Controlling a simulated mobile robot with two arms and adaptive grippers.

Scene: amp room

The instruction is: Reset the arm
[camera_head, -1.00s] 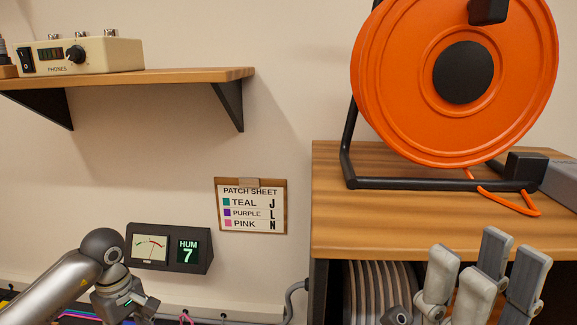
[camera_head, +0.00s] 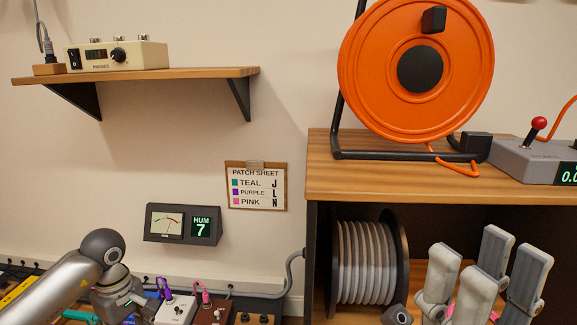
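My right gripper (camera_head: 482,275) is at the lower right, its pale grey fingers pointing up. My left arm comes in from the lower left, bent at a dark round joint. My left gripper (camera_head: 126,304) hangs low by the pedals, small and partly cut off by the bottom edge, so its fingers cannot be made out clearly.
An orange cable reel (camera_head: 373,95) and a grey box with a red-knobbed lever (camera_head: 530,155) stand on the cabinet (camera_head: 400,180). A striped cable drum (camera_head: 365,262) sits inside. Pedals with pink and purple plugs (camera_head: 205,300) lie near my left gripper. A shelf (camera_head: 180,75) hangs above.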

